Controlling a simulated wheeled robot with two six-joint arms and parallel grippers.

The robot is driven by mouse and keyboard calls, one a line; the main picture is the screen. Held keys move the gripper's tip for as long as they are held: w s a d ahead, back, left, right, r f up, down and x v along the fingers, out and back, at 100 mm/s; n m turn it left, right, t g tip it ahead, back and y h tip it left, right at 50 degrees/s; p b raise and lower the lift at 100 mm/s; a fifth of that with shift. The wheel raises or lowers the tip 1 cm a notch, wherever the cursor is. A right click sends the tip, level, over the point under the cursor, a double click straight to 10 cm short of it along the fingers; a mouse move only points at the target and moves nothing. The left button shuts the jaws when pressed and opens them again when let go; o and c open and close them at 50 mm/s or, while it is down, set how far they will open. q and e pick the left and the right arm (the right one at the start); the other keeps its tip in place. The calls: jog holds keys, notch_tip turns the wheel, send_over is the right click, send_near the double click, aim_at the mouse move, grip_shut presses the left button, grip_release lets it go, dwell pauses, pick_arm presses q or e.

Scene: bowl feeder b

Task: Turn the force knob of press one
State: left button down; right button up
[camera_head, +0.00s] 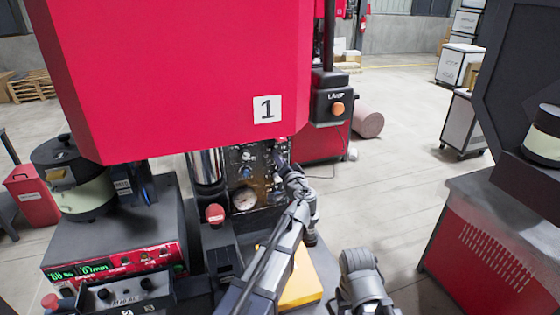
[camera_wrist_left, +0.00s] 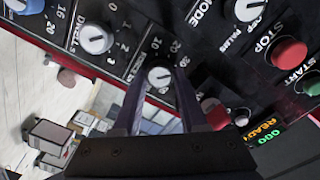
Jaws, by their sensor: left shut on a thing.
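Press one (camera_head: 180,70) is the large red machine with a "1" label in the head view. Its black control panel (camera_head: 236,172) sits below the red housing, with a round gauge and small knobs. My left gripper (camera_head: 284,166) reaches the right part of this panel. In the left wrist view, my left gripper (camera_wrist_left: 160,84) has its two fingers on either side of a white-faced knob (camera_wrist_left: 160,75) with a numbered scale, and it is shut on it. My right gripper is not in view.
In the wrist view, another knob (camera_wrist_left: 95,38) is at the left; a mode knob (camera_wrist_left: 247,9), red stop button (camera_wrist_left: 290,52) and green start button (camera_wrist_left: 313,84) are at the right. A lamp box (camera_head: 331,98) hangs beside the press. A yellow block (camera_head: 300,282) lies below my left arm.

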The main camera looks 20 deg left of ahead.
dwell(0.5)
pick_arm(q)
jog(key=shift+c, duration=2.2)
grip_release()
jog(key=v, duration=0.8)
jog(key=shift+w, duration=0.1)
